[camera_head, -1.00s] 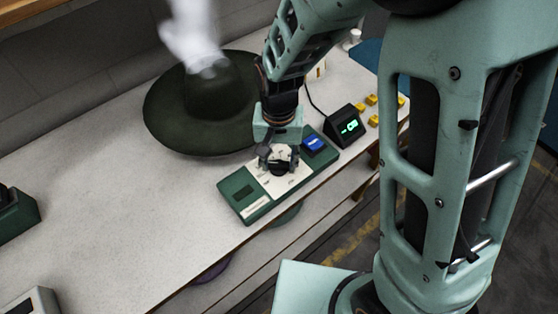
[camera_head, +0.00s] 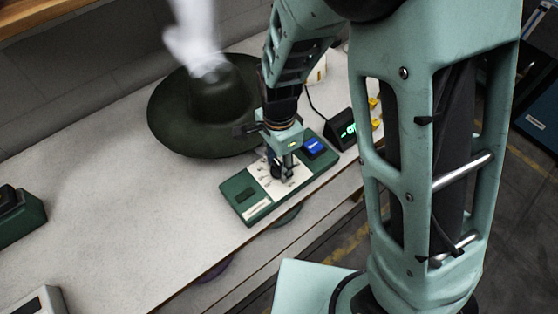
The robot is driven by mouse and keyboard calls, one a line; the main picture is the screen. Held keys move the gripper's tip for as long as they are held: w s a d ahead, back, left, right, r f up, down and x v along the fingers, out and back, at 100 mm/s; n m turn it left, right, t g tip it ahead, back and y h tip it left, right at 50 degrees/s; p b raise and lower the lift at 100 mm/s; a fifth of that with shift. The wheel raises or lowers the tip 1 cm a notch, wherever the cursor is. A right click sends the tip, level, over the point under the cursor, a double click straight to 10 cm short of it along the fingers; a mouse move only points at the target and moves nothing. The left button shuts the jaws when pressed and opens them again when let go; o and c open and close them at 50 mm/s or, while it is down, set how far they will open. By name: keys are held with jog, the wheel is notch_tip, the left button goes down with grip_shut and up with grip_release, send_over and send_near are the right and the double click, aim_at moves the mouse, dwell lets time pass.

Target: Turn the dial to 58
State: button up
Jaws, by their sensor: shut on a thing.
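A green control box (camera_head: 248,199) with a pale dial plate (camera_head: 264,178) sits near the front edge of the bench. My gripper (camera_head: 281,170) points down at the plate, and its fingers are shut on the dark dial (camera_head: 277,174). The gripper and dial overlap, so the dial's pointer and the scale numbers are too small or hidden to read. A small display (camera_head: 347,130) with green digits stands right of the box. It is partly covered by my arm, and its value is not readable.
A dark wide-brimmed hat (camera_head: 172,120) lies behind the box, under a blurred white shape (camera_head: 192,45). A blue button (camera_head: 314,147) is on the box's right end. Yellow knobs (camera_head: 375,124) lie far right. Green equipment (camera_head: 18,215) stands at left. The bench's left middle is clear.

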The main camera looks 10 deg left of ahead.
aim_at(279, 166)
jog(key=shift+m+p, duration=0.4)
jog(key=shift+m, duration=0.6)
jog(key=o, duration=1.2)
jog(key=shift+c, duration=0.2)
jog(key=shift+r, duration=0.1)
notch_tip(279, 166, up, 12)
